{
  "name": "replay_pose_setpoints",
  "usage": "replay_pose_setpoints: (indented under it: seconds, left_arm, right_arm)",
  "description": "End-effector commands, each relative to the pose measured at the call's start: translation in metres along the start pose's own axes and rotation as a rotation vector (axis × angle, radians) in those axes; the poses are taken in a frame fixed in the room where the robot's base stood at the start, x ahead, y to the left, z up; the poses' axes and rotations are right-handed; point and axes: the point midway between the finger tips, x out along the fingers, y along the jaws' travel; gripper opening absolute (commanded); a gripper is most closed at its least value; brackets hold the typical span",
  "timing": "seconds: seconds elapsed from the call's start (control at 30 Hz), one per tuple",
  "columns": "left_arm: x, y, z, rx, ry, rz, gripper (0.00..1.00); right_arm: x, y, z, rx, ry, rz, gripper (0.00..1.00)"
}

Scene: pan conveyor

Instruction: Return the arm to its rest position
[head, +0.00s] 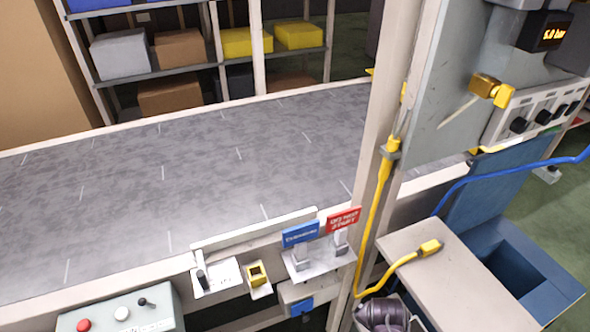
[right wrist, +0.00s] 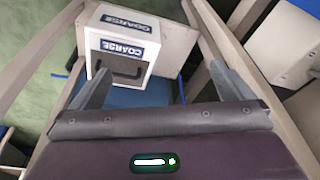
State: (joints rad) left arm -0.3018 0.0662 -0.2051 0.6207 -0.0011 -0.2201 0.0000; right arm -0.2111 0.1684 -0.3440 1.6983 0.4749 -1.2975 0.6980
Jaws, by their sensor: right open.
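My right gripper (right wrist: 160,72) shows in the right wrist view with its two grey fingers spread wide. Nothing is held between them. Beyond the fingers is a white box (right wrist: 95,48) marked COARSE, with a dark slot in its front; it appears apart from the fingers. A dark purple-grey part at the bottom edge of the head view, right of the post, looks like part of my right arm; its fingers cannot be made out there. My left gripper is in neither view.
A wide grey conveyor (head: 140,190) crosses the head view. A pale upright post (head: 385,110) stands right of centre. Blue (head: 301,234) and red (head: 343,220) tags stand at the conveyor edge. A yellow cable (head: 372,215) runs down to a beige table (head: 455,280) beside a blue bin (head: 515,265).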

Motion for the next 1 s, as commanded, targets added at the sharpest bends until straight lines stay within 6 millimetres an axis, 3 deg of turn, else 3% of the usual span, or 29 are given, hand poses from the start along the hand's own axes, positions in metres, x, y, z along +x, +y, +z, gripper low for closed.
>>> replay_pose_setpoints:
  seconds: [0.3,0.6,0.87,1.0]
  left_arm:
    - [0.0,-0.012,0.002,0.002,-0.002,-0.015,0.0]
    - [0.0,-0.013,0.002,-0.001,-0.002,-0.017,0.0]
    - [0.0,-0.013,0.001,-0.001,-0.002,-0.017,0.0]
    - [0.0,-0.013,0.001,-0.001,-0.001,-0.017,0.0]
  right_arm:
    - [-0.096,0.004,0.015,-0.44,-0.028,-0.151,1.0]
    - [-0.163,0.022,0.015,-0.744,0.025,-0.202,1.0]
    - [-0.203,0.038,0.015,-0.924,0.072,-0.206,1.0]
    - [-0.18,0.034,0.017,-0.937,0.061,-0.202,1.0]
